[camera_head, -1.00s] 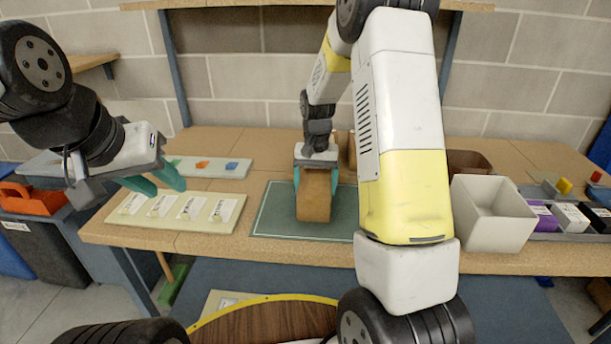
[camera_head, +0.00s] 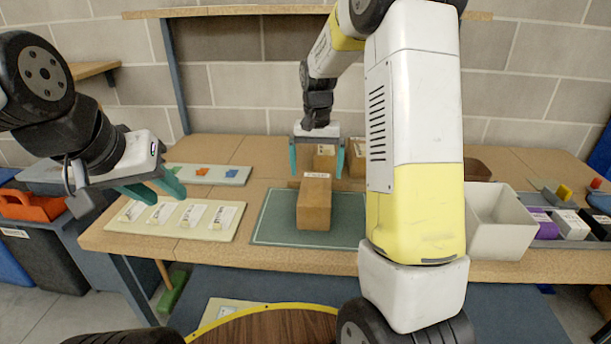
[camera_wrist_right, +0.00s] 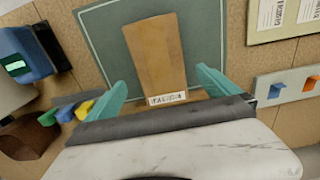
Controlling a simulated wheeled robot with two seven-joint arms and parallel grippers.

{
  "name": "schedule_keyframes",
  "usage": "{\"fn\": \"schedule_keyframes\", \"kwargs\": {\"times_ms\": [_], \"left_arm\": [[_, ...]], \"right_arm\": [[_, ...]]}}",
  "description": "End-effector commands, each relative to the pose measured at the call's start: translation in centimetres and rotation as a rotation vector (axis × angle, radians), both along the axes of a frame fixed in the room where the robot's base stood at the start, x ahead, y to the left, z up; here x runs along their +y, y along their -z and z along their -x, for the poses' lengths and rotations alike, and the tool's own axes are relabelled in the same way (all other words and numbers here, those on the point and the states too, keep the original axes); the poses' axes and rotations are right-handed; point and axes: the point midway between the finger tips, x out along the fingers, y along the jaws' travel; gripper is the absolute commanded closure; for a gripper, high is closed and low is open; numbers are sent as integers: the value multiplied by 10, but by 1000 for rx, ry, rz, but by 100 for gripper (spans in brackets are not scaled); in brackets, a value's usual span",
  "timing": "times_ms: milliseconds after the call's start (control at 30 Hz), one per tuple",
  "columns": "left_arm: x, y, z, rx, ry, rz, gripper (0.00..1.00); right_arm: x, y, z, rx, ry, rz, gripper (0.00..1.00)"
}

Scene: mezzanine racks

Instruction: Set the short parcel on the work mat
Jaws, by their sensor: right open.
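A brown parcel (camera_head: 314,207) with a white label at its far end rests on the green work mat (camera_head: 266,232). It also shows in the right wrist view (camera_wrist_right: 155,55), on the mat (camera_wrist_right: 203,35). My right gripper (camera_head: 316,162) is open and empty, above and just behind the parcel's far end; its teal fingers stand apart on either side. In the right wrist view my right gripper (camera_wrist_right: 165,85) spans the labelled end without gripping it. My left gripper (camera_head: 158,190) is at the left, near the label board, with its fingers apart and nothing between them.
More brown boxes (camera_head: 325,157) stand at the back of the bench. A label board (camera_head: 176,215) and a board with coloured pieces (camera_head: 212,174) lie left of the mat. A white bin (camera_head: 500,222) and a tray of small items (camera_head: 570,222) are at the right.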

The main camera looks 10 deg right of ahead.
Motion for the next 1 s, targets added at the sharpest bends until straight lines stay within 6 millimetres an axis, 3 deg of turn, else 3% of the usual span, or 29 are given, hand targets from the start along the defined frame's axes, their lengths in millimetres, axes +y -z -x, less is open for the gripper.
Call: {"fn": "schedule_keyframes", "kwargs": {"times_ms": [100,267,433,700,833,1000], "left_arm": [[0,0,0,0,0,0,64],[0,0,0,0,0,0,64],[0,0,0,0,0,0,64],[0,0,0,0,0,0,64],[0,0,0,0,0,0,64],[0,0,0,0,0,0,64]], "right_arm": [[0,-19,0,-2,0,0,0],[0,-33,1,-5,-2,-2,0],[1,-65,27,-65,-32,-37,0],[9,-129,123,-277,-156,-110,0],[14,-142,173,-385,-218,-123,0],[20,-144,222,-502,-286,-118,0]]}}
